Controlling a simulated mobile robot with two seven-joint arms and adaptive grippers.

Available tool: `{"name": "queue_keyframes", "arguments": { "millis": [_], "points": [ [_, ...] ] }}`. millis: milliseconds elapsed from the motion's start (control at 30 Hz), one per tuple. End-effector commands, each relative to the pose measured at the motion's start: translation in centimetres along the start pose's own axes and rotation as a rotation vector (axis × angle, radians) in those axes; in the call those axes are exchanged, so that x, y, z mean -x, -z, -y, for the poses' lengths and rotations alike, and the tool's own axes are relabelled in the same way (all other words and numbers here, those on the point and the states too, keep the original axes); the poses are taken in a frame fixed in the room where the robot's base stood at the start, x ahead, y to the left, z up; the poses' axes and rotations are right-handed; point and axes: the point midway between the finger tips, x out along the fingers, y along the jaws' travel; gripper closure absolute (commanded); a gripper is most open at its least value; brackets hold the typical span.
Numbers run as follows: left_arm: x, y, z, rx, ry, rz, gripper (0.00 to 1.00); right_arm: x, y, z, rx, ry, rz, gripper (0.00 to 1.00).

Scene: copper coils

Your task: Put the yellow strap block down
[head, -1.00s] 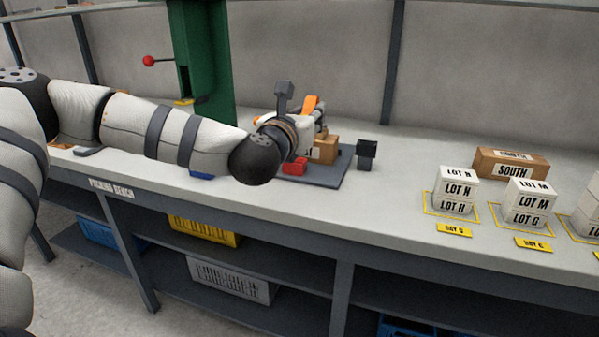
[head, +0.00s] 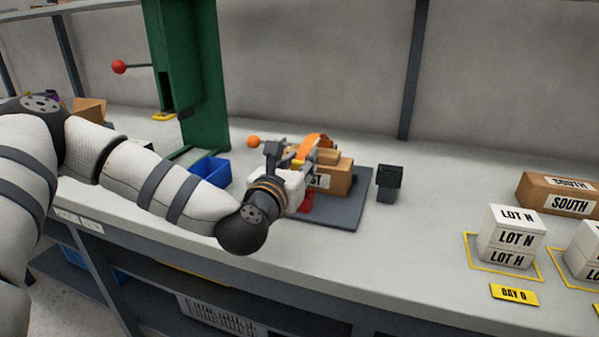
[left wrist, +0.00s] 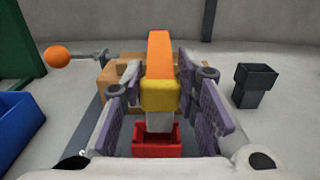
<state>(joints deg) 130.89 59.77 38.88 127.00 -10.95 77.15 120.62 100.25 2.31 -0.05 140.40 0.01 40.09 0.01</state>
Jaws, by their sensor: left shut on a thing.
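The yellow strap block (left wrist: 160,98) sits between the fingers of my left gripper (left wrist: 162,103) in the left wrist view, and the gripper is shut on it. An orange strap (left wrist: 160,55) runs from the block away over a cardboard box (left wrist: 116,75). A pale piece shows under the block, above a small red holder (left wrist: 156,146). I cannot tell whether it touches the holder. My right gripper is not in view.
The box stands on a dark grey board (head: 347,211). A black cup-like stand (head: 389,181) is right of it, a blue bin (head: 210,172) left. Behind is a green column (head: 190,80). An orange ball (head: 253,141) is near the gripper. Stacked lot boxes (head: 510,238) stand right.

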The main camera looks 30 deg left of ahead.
Motion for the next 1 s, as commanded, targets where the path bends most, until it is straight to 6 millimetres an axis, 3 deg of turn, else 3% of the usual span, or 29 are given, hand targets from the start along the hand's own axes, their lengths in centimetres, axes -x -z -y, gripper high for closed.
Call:
{"name": "queue_keyframes", "arguments": {
  "millis": [33,100,300,333,400,767,867,1000],
  "points": [
    [-0.2,3.1,0.0,-0.006,-0.002,-0.027,0.99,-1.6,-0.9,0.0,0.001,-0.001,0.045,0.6],
    [-0.3,4.3,0.1,-0.006,-0.002,-0.024,1.0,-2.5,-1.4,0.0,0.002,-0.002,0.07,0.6],
    [-0.2,3.5,0.1,-0.002,-0.002,-0.008,1.0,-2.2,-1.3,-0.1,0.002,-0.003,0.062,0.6],
    [-0.2,3.4,0.1,-0.002,-0.002,-0.008,0.65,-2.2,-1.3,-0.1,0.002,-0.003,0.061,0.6],
    [-0.2,3.4,0.1,-0.001,-0.002,-0.007,0.52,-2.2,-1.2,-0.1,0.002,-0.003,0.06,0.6],
    [0.4,3.3,0.1,-0.001,-0.002,-0.006,0.52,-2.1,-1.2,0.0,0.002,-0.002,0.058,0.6],
    [2.1,3.3,0.1,0.001,-0.001,-0.006,0.52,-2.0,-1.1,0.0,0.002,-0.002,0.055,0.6],
    [5.7,3.3,0.1,0.001,0.0,-0.009,0.52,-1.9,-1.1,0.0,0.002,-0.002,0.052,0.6]
  ]
}}
